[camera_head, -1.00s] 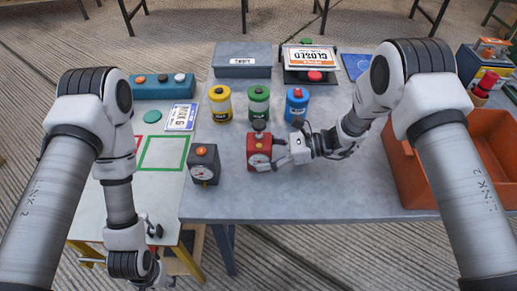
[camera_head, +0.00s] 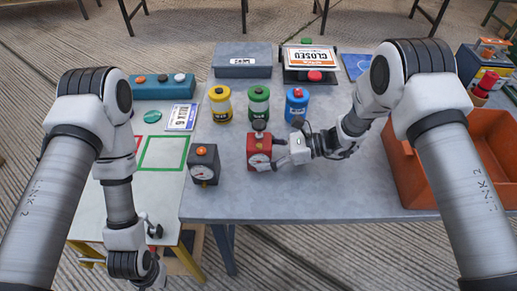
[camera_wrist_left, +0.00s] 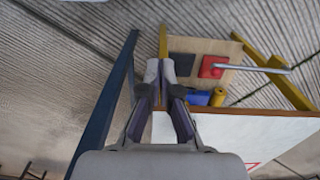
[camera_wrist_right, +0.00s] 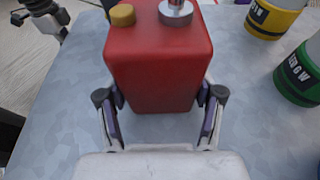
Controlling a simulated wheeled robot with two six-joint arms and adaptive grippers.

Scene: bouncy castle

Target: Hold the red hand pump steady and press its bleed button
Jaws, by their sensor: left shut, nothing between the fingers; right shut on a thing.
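My right gripper (camera_head: 279,152) comes from the right and is shut on the pump's body. In the right wrist view its fingers (camera_wrist_right: 160,95) lie on both sides of the red body (camera_wrist_right: 160,65). My left gripper (camera_wrist_left: 160,78) is shut and empty, low beside the white table's edge.
A dark gauge box (camera_head: 203,165) with an orange button stands left of the pump. Yellow (camera_head: 220,104), green (camera_head: 258,104) and blue (camera_head: 297,105) canisters stand behind it. An orange bin (camera_head: 410,180) is at right. The grey table's front is clear.

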